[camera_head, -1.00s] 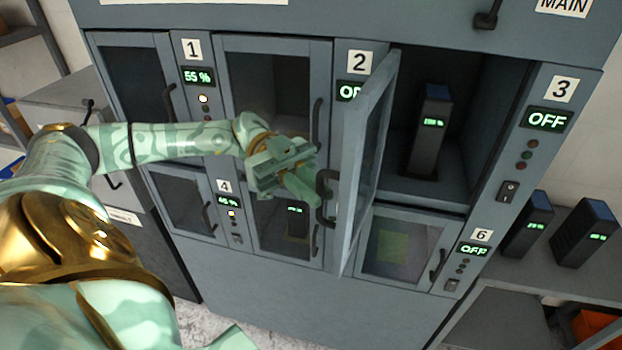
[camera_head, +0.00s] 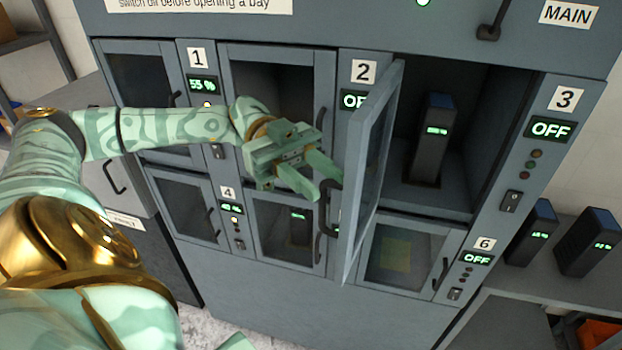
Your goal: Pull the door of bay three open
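The bay three door (camera_head: 368,175) is a grey framed glass panel that stands swung wide open, seen almost edge-on. Its dark handle (camera_head: 325,207) is on the outer face, at the door's free edge. Bay three's inside (camera_head: 470,110) is in plain view, with a dark battery (camera_head: 433,140) standing upright in it. My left gripper (camera_head: 327,187) is at the handle, with its two fingers spread apart and the tips close to the handle's upper end. I cannot tell whether they touch it.
The bay 3 panel (camera_head: 550,129) reads OFF. Doors of bays 1 (camera_head: 150,85) and 2 (camera_head: 275,85), and the lower row, are shut. Two batteries (camera_head: 590,243) stand on a side shelf at right. A MAIN lever (camera_head: 490,32) is above.

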